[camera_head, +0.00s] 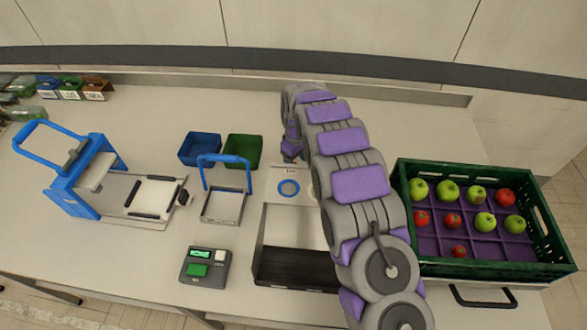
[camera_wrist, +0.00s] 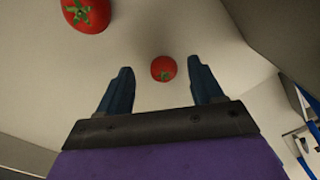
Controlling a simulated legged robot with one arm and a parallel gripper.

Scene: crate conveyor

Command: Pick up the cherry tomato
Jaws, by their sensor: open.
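In the wrist view, a small red cherry tomato (camera_wrist: 163,69) with a green top lies on a pale surface. It shows between the two dark fingertips of my gripper (camera_wrist: 161,64), which is open with nothing held. The tomato looks beyond the tips, and I cannot tell the exact distance. A larger red tomato (camera_wrist: 86,14) with a green calyx is at the upper left, outside the fingers, cut by the frame edge. In the head view I cannot make out these two tomatoes, and the fingers are hidden by my arm.
In the head view, a green crate (camera_head: 487,268) with a purple divided insert at right holds several green and red fruits. A blue bin (camera_head: 201,148), a green bin (camera_head: 243,150), a blue-handled basket (camera_head: 222,206), a scale (camera_head: 205,266) and a blue-framed device (camera_head: 72,195) stand left.

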